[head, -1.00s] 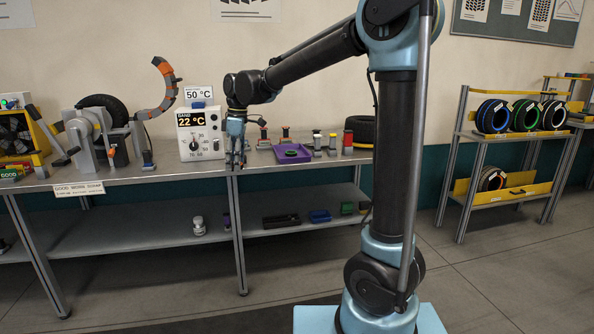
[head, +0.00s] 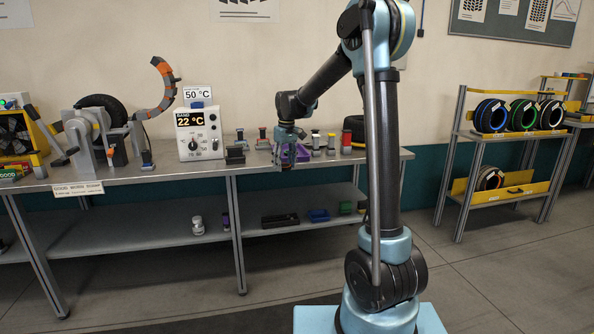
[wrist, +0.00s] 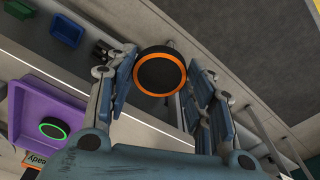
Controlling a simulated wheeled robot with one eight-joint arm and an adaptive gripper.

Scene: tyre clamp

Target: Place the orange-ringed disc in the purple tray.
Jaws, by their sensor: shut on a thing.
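The orange-ringed disc (wrist: 160,74) is black with a bright orange rim. In the wrist view it sits between the fingers of my gripper (wrist: 160,82), which is shut on it. In the head view my gripper (head: 286,161) hangs at the bench's front, overlapping the purple tray (head: 303,154); the disc is too small to make out there. In the wrist view the purple tray (wrist: 32,102) lies to the left of the held disc, apart from it. A green-ringed disc (wrist: 54,128) lies inside the tray.
A dial box reading 22 °C (head: 199,134) and a dark block (head: 235,155) stand left of my gripper. Several small coloured items and a tyre (head: 354,128) stand to its right. A lower shelf (head: 150,231) holds bins, including a blue one (head: 318,215).

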